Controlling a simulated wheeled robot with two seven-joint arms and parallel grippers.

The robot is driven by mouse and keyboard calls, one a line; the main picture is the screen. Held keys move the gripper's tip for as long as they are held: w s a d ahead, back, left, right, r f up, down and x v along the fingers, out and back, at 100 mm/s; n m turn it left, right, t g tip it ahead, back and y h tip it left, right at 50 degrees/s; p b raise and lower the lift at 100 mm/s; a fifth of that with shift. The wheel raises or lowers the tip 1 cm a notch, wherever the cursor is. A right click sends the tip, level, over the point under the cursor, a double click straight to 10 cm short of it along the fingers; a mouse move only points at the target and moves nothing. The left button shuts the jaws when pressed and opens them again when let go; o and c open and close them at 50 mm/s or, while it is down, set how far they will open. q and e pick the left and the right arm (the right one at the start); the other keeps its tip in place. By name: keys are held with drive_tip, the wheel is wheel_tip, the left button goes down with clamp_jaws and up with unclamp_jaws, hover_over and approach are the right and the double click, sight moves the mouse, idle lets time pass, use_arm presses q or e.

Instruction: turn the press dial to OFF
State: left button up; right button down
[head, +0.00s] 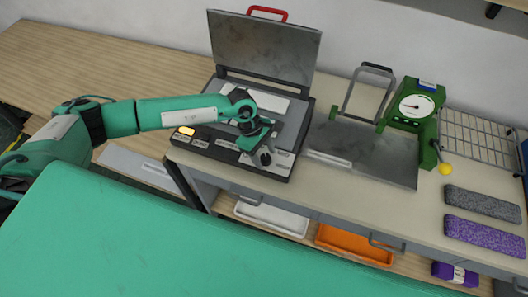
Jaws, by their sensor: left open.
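The press (222,150) stands left of centre on the bench, with its grey lid (262,48) raised and a red handle (267,11) on top. Its front panel has white labels and a lit orange lamp (187,130) at the left. My left gripper (264,157) is open, pointing down at the right part of this panel. The press dial is not clearly visible; the gripper and wrist cover that part of the panel. I cannot tell whether the fingers touch the dial or where it points. My right gripper is not in view.
Right of the press are a metal plate with a raised handle (366,95), a green device with a round gauge (412,105), and a wire rack (475,138). Grey (482,204) and purple (484,236) slabs lie at the right. White (272,217) and orange (354,243) trays sit below.

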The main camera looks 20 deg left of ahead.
use_arm(q)
drive_tip(key=c, duration=1)
drive_tip(key=shift+o, duration=0.2)
